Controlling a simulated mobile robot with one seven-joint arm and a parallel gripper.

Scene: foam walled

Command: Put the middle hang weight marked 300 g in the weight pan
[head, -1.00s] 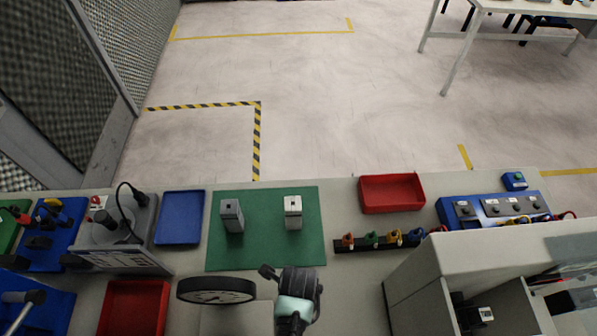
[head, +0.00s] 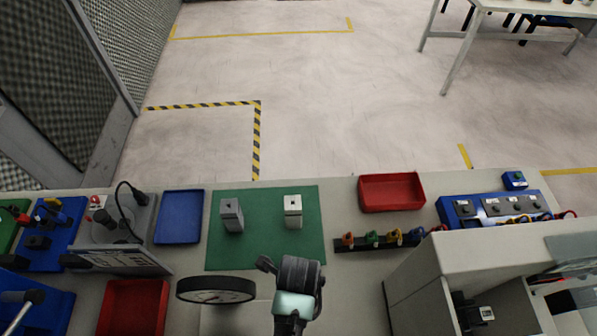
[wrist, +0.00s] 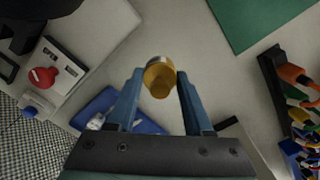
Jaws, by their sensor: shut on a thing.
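My gripper (wrist: 160,85) has two blue fingers shut on a brass-coloured, rounded piece with a silvery end, the hang weight (wrist: 159,79). I cannot read any marking on it. In the head view, my dark wrist with a pale teal part stands over the front of the bench, right of a round black dial (head: 215,290). My fingers and the held weight are hidden there. I cannot make out for certain which thing is the weight pan. Two grey metal blocks stand apart on the green mat (head: 262,252): a left block (head: 231,215) and a right block (head: 293,211).
A blue tray (head: 180,217) lies left of the mat, and a red tray (head: 391,193) lies right of it. Another red tray (head: 133,308) is at front left. Coloured plugs (head: 372,240) stand on a strip near a grey cabinet (head: 440,260), which closes off the right.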

